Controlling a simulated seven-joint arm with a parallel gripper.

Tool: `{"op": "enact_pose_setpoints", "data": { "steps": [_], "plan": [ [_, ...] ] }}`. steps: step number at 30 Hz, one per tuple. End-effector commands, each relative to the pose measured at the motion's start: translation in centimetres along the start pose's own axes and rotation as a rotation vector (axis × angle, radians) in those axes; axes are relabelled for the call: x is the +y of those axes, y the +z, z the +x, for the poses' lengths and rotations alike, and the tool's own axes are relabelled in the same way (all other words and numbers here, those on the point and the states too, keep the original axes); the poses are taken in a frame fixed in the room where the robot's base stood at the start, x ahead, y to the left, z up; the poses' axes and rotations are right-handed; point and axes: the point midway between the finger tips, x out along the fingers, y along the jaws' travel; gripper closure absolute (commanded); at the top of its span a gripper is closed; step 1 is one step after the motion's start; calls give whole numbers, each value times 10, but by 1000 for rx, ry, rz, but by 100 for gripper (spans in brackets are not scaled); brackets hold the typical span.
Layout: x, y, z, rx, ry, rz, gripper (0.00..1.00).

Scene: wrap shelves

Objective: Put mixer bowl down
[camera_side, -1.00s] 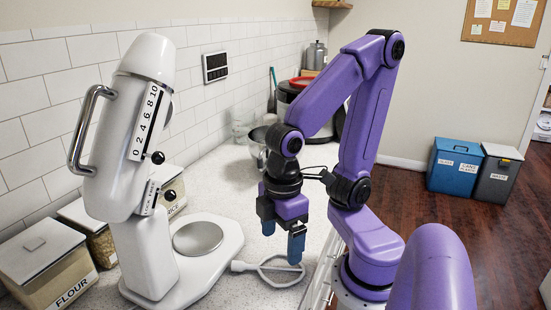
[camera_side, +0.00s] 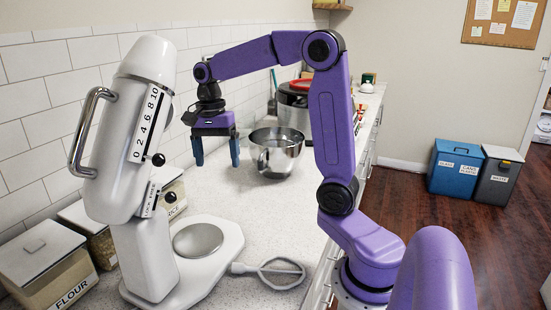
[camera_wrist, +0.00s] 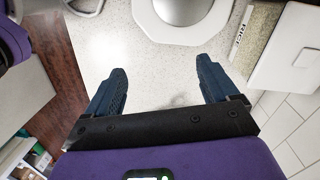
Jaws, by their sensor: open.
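The shiny metal mixer bowl (camera_side: 277,152) stands upright on the counter (camera_side: 235,190) in the side view, behind the mixer. My gripper (camera_side: 216,152) is to the left of the bowl in that picture, above the counter, open and empty. In the wrist view my gripper (camera_wrist: 160,88) has its two blue fingers wide apart with only bare counter between them. The white stand mixer (camera_side: 140,170) has its head tilted up and an empty base plate. The mixer base also shows at the top of the wrist view (camera_wrist: 182,32).
A flat beater (camera_side: 270,272) lies on the counter beside the mixer base. Flour (camera_side: 45,265) and rice (camera_side: 172,192) containers stand along the wall. A red-lidded pot (camera_side: 295,105) is behind the bowl. Bare counter lies between mixer and bowl.

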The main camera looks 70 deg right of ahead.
Motion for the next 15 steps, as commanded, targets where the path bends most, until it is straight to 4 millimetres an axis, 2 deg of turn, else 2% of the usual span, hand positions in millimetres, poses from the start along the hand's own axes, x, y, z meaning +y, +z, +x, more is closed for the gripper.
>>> {"op": "enact_pose_setpoints", "data": {
  "steps": [1, 8, 15],
  "plan": [
    [-4, -17, -5, -3, -4, 112, 13],
    [-6, -92, -30, -12, -25, 653, 13],
    [16, -174, -58, -8, -62, 1238, 13]
  ]
}}
